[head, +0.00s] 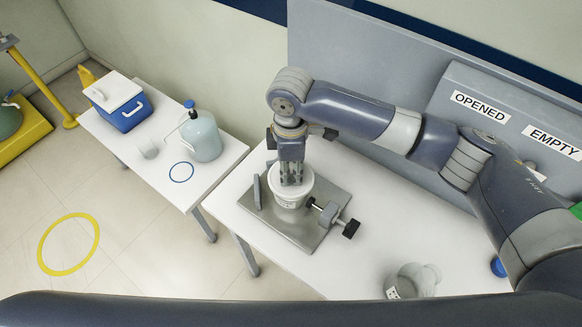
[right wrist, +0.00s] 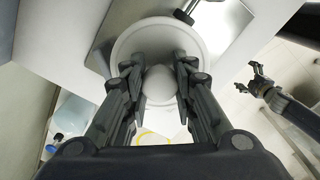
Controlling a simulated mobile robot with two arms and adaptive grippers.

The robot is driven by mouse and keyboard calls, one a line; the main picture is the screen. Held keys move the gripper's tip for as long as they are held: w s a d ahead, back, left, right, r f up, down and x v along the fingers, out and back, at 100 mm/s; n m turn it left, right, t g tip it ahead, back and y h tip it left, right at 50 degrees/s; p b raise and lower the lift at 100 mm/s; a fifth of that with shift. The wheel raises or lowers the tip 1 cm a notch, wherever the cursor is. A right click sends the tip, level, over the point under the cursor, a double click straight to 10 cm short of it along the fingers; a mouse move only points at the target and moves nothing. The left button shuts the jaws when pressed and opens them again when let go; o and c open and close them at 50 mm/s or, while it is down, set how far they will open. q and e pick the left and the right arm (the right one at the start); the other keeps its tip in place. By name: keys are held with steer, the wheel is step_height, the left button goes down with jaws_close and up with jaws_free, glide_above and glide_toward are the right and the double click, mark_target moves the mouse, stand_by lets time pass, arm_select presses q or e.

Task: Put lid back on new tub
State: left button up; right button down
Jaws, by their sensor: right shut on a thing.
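A white tub (head: 291,201) with a dark-printed label stands upright on a metal plate (head: 253,213) with a clamp. My right gripper (head: 292,181) points straight down over the tub's top. In the right wrist view its fingers (right wrist: 160,88) are shut on the pale round knob of the white lid (right wrist: 152,40), inside the tub's round outline. I cannot tell whether the lid is fully seated or slightly raised, because the fingers hide part of it. My left gripper (right wrist: 258,82) shows only in the right wrist view, off to the right, with its fingers spread.
The clamp screw (head: 327,213) sits right of the tub. A see-through labelled container (head: 405,283) and a blue cap (head: 498,266) are at the table's front right. A side table (head: 118,140) holds a blue cooler (head: 127,112) and a pump bottle (head: 203,138). OPENED and EMPTY signs mark the grey panel.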

steer(key=shift+p, duration=0.45)
stand_by(0.5)
steer(key=c, duration=0.8)
jaws_free()
steer(key=shift+o, duration=0.2)
steer(key=shift+r, duration=0.15)
step_height(320, 180, up, 4)
steer(key=p, duration=0.5)
steer(key=shift+r, duration=0.25)
steer(key=shift+r+p, duration=0.5)
steer(key=shift+r, duration=0.6)
